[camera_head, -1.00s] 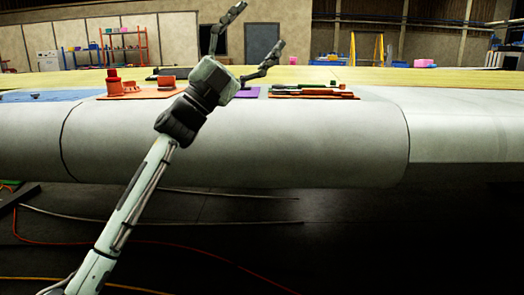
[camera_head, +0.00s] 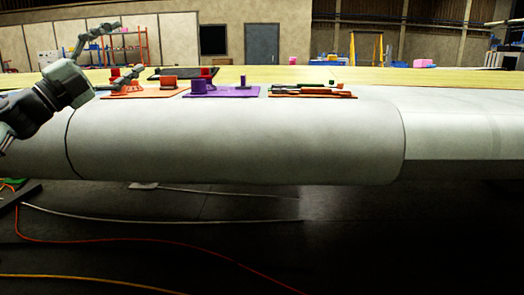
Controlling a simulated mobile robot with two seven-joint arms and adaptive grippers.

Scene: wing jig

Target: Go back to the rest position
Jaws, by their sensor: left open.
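My left gripper (camera_head: 127,52) is at the left edge of the head view, above the wing's upper surface. Its two fingers are spread wide with nothing between them. The dark wrist and part of my left arm show at the far left, and the rest of the arm is out of frame. My right gripper is not in view.
The pale wing (camera_head: 240,143) spans the view. On it lie an orange mat (camera_head: 145,95) with red and orange parts, partly behind my gripper, a purple mat (camera_head: 222,92) with purple parts, and a tool mat (camera_head: 313,95). Cables lie on the floor. The wing's right side is clear.

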